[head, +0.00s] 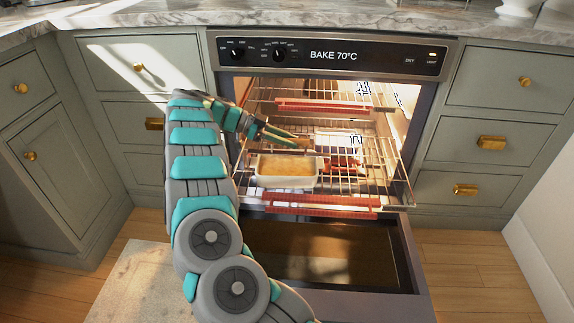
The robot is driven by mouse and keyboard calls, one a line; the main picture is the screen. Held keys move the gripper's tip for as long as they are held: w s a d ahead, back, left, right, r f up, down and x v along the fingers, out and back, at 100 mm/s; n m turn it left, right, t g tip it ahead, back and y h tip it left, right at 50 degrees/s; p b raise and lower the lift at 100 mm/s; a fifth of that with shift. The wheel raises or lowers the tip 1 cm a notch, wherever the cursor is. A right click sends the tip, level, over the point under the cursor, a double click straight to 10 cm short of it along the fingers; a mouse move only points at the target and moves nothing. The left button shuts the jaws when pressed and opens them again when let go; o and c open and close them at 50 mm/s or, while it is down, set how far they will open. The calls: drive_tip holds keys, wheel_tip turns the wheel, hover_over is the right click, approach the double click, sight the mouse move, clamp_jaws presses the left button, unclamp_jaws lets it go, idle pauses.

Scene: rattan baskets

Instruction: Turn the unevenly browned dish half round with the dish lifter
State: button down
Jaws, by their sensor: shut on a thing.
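The dish (287,174) is a white rectangular baking dish with a golden-brown top. It sits on the left part of the pulled-out lower oven rack (385,178). Any difference in browning is too small to make out. My gripper (290,138) reaches in from the left, just above and behind the dish. It is shut on a thin tan tool, apparently the dish lifter (302,147), whose tip points right over the rack. I cannot tell whether the tool touches the dish; its far end is unclear.
The oven door (405,270) is folded down. Red guards edge the lower rack (320,201) and upper rack (325,105). A dark, reddish item (347,161) lies right of the dish, unclear. The control panel (335,56) reads BAKE 70°C. Cabinets (480,120) flank the oven.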

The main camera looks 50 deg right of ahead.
drive_tip(key=shift+f+b, duration=0.35)
drive_tip(key=shift+f, duration=0.45)
drive_tip(key=shift+r+p, duration=0.3)
drive_tip(key=shift+r, duration=0.3)
idle(0.8)
idle(0.5)
drive_tip(key=shift+s+a+b, duration=0.8)
drive_tip(key=shift+a+b, duration=0.05)
drive_tip(key=shift+a, duration=0.2)
drive_tip(key=shift+s+a+b, duration=0.75)
drive_tip(key=shift+a+b, duration=0.1)
drive_tip(key=shift+a, duration=0.2)
drive_tip(key=shift+r+p, duration=0.1)
drive_tip(key=shift+p, duration=0.3)
wheel_tip(320, 180, up, 11)
drive_tip(key=p, duration=0.5)
idle(0.7)
